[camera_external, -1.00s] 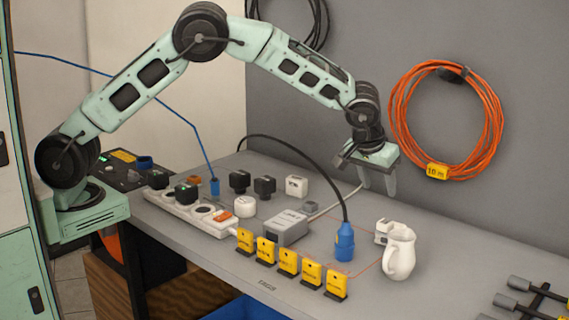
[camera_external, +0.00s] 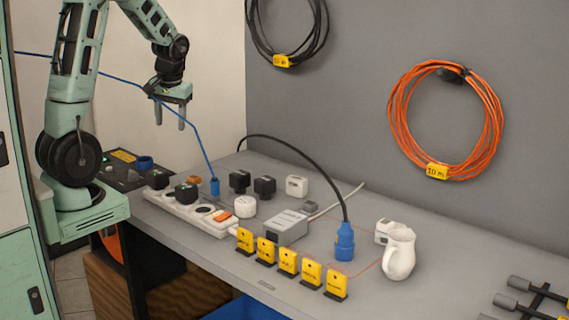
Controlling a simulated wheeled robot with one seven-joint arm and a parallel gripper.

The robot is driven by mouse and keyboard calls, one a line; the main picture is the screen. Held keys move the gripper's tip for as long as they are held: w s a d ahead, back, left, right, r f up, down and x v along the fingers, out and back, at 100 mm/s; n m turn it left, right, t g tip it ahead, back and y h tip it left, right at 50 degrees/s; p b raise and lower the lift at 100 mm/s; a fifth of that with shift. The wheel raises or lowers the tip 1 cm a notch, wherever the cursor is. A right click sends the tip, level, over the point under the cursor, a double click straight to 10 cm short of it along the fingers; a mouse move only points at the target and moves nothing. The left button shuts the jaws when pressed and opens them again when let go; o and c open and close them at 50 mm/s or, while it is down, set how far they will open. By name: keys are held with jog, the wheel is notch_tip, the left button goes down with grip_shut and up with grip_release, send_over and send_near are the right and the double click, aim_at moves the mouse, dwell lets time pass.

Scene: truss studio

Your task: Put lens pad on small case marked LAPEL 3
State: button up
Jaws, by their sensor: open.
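I cannot make out a lens pad or a small case marked LAPEL 3 in this view. The lettering on the small things is too small to read. My gripper (camera_external: 169,122) is open and empty, fingers pointing down. It hangs in the air at the upper left, in front of the pale wall, well above the bench height and apart from everything on it.
The grey bench (camera_external: 400,299) carries a white power strip (camera_external: 222,227), several plugs, a grey box (camera_external: 286,227), a blue connector (camera_external: 345,242), a white jug (camera_external: 399,254) and several yellow tags (camera_external: 288,263). Orange (camera_external: 492,140) and black (camera_external: 324,30) cable coils hang on the wall.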

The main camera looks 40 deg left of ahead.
jog(key=s+a+f+n, duration=0.1)
jog(key=s+a, duration=0.1)
jog(key=s, duration=0.8)
jog(key=s+a+f+n+h, duration=0.1)
jog(key=s+a, duration=0.1)
jog(key=s, duration=0.8)
jog(key=shift+a+g+h, duration=0.25)
jog(key=shift+g+h, duration=0.05)
jog(key=shift+g, duration=0.1)
